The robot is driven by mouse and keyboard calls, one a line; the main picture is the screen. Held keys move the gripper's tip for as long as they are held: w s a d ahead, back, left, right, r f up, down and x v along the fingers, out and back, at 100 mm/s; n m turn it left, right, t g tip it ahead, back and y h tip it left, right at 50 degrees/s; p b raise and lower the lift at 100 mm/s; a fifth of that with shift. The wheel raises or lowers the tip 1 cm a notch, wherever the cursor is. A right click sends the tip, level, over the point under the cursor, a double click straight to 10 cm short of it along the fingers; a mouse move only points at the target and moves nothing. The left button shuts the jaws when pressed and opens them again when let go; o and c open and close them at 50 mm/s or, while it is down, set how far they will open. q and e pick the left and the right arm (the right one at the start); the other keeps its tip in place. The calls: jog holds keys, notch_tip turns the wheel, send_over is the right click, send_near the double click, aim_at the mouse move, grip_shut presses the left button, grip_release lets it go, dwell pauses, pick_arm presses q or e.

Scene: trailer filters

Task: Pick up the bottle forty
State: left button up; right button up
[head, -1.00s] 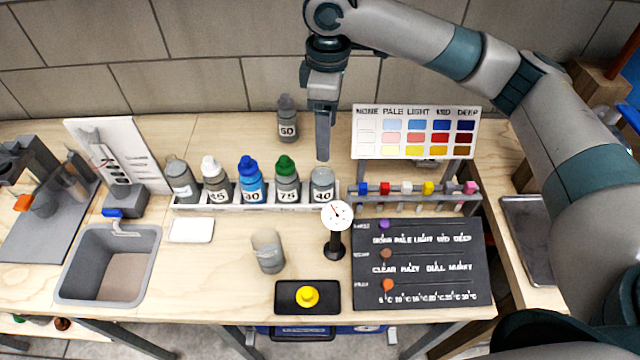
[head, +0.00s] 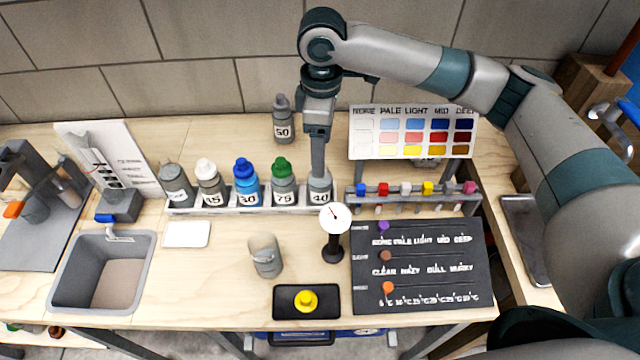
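The bottle forty (head: 319,190) is a grey bottle with a white "40" label, upright at the right end of the white rack (head: 240,209). My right gripper (head: 318,172) points straight down at it, and its fingers overlap the bottle's top in the head view. I see the fingers edge-on, so I cannot tell whether they are open or shut, or touching the bottle. The bottle's top is hidden behind them. The round dial gauge (head: 334,218) covers part of the bottle's lower right. My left gripper is not in view.
The 75 bottle (head: 284,184) with a green cap stands just left of bottle forty. The 50 bottle (head: 283,122) stands behind the rack. A colour chart (head: 413,134) and a peg rack (head: 415,199) are close on the right.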

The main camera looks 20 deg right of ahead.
aim_at(321, 184)
notch_tip(321, 184, down, 7)
jog(key=shift+p, duration=0.7)
jog(key=shift+f, duration=0.55)
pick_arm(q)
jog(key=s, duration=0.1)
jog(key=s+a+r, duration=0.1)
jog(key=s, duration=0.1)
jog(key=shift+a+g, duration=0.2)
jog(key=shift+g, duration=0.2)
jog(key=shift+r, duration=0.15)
pick_arm(e)
jog(key=shift+w+f, duration=0.1)
jog(key=shift+f, duration=0.05)
jog(key=shift+w+f+p, duration=0.1)
jog(key=shift+f+p, duration=0.15)
jog(key=shift+p, duration=0.1)
jog(key=f, duration=0.2)
jog(key=f+p, duration=0.1)
jog(key=shift+w, duration=0.25)
jog(key=shift+f, duration=0.75)
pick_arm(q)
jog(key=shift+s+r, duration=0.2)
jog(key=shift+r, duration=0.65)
